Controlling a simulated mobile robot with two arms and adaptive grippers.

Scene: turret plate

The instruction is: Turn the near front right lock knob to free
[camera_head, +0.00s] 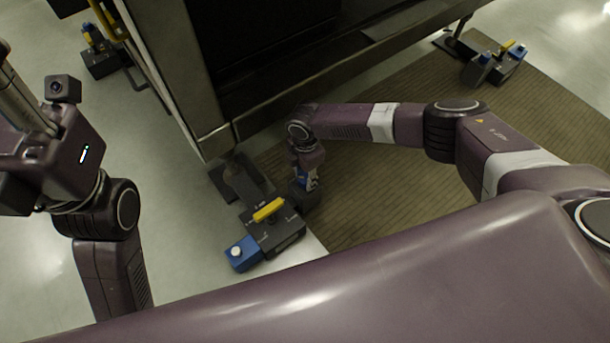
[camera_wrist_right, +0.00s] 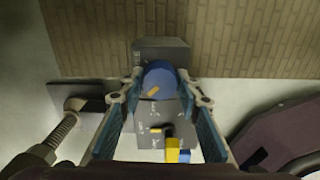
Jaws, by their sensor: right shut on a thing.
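The near lock unit is a dark box (camera_head: 285,235) on the floor by the machine's corner, with a yellow handle (camera_head: 268,209) on top. In the right wrist view the round blue lock knob (camera_wrist_right: 160,73) with a small orange pointer sits on the dark box (camera_wrist_right: 150,115). My right gripper (camera_wrist_right: 160,82) has its two fingers on either side of the knob and is shut on it. In the head view my right gripper (camera_head: 307,182) reaches down at the unit's far right side and hides most of the knob. My left gripper (camera_head: 20,100) is at the left edge; its fingertips are not clear.
A blue box with a white button (camera_head: 240,252) sits at the unit's near left side. A grey bracket (camera_head: 240,180) links the unit to the machine frame (camera_head: 215,140). Similar units stand at the far right (camera_head: 495,65) and far left (camera_head: 100,55). A brown mat (camera_head: 390,190) lies right.

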